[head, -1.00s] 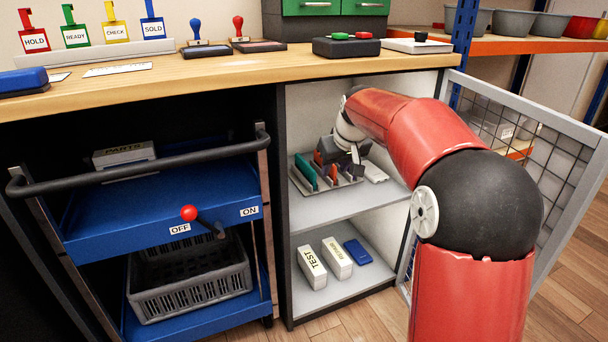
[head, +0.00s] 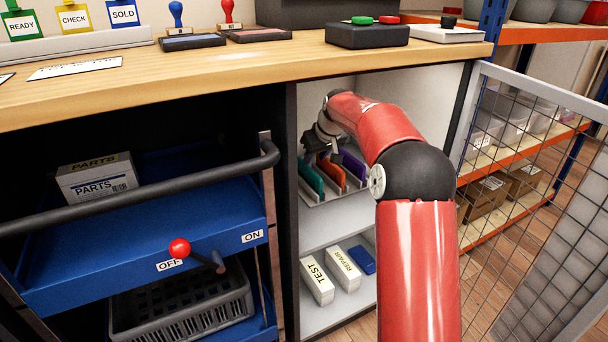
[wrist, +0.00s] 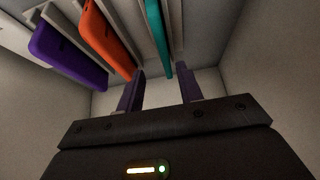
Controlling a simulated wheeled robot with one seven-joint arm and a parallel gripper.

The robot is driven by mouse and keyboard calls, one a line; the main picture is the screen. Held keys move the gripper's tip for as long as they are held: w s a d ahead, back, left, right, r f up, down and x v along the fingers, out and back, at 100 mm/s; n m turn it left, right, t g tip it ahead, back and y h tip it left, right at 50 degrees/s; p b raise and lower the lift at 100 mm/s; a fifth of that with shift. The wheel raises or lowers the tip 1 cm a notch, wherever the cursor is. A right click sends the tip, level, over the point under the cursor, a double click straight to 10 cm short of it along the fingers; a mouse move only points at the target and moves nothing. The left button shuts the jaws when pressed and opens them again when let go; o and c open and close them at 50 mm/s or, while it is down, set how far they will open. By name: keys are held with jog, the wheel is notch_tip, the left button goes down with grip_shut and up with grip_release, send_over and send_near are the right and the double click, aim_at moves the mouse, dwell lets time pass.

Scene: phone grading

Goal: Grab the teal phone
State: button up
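The teal phone (head: 311,176) stands on edge in a pale slotted rack (head: 333,196) on the upper shelf of the open cabinet. It is leftmost in the head view, beside an orange phone (head: 331,172) and a purple phone (head: 353,163). My gripper (head: 318,154) is at the rack, just above and behind the teal phone. In the wrist view my gripper (wrist: 161,74) is open, its two fingers apart. The teal phone (wrist: 158,40) reaches down toward the gap between the fingertips; I cannot tell whether they touch it. The orange phone (wrist: 105,38) is close to the left finger.
The cabinet wall is close left of the rack. A mesh door (head: 540,190) stands open at right. The lower shelf holds a TEST box (head: 317,281), a REPAIR box (head: 344,269) and a blue item (head: 362,260). A blue cart (head: 130,250) stands left.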

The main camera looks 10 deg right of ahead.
aim_at(309, 167)
jog(key=x, duration=0.6)
jog(key=shift+a+f+b, duration=0.25)
jog(key=shift+a+b, duration=0.1)
jog(key=shift+a, duration=0.05)
jog(key=shift+s, duration=0.1)
jog(key=shift+f, duration=0.25)
grip_shut()
